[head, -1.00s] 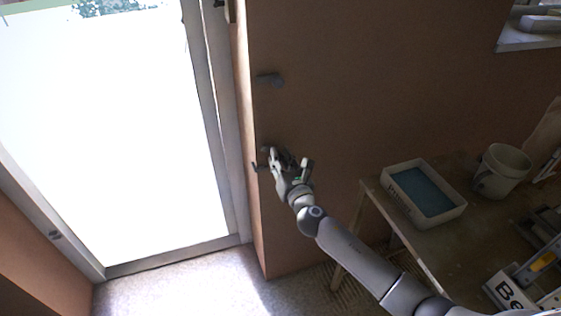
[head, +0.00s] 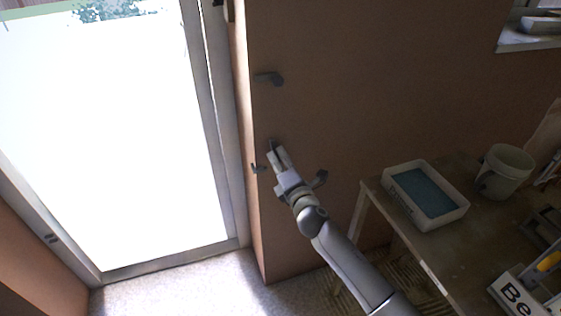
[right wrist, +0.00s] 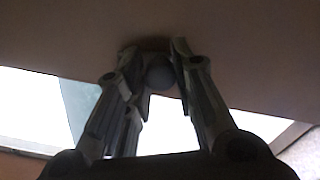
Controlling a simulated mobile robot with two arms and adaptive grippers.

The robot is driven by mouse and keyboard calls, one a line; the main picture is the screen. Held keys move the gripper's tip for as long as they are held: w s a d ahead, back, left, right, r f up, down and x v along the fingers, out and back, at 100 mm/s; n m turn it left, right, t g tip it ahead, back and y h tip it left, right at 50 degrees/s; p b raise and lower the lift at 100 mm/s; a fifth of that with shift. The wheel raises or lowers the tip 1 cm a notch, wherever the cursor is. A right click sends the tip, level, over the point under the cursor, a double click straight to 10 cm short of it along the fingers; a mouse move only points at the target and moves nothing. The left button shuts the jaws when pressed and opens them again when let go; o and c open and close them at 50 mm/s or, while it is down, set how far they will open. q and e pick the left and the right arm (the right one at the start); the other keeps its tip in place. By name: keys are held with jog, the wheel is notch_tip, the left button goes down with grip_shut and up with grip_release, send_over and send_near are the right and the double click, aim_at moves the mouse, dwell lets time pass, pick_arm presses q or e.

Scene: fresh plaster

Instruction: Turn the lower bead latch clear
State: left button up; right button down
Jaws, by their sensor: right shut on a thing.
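The upper grey latch (head: 269,78) is on the brown wall panel, its lever lying roughly sideways. My right gripper (head: 274,148) is below it, near the panel's left edge, with its fingers close together. In the right wrist view my right gripper (right wrist: 160,68) has its two fingers on either side of a grey rounded knob (right wrist: 160,74), the end of the lower latch, close to the panel face. In the head view the fingers mostly hide the lower latch, so its lever angle cannot be told. My left gripper is not in view.
A dark fitting (head: 258,168) is at the panel edge beside the gripper. A bright glazed door (head: 110,140) stands at left. A wooden table (head: 400,231) at right carries a white tray (head: 400,207) and a white bucket (head: 503,170). Floor is clear before the door.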

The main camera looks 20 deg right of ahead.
jog(key=shift+m, duration=1)
jog(key=shift+f, duration=0.1)
jog(key=c, duration=1.2)
grip_release()
jog(key=s, duration=1.2)
jog(key=shift+d, duration=0.25)
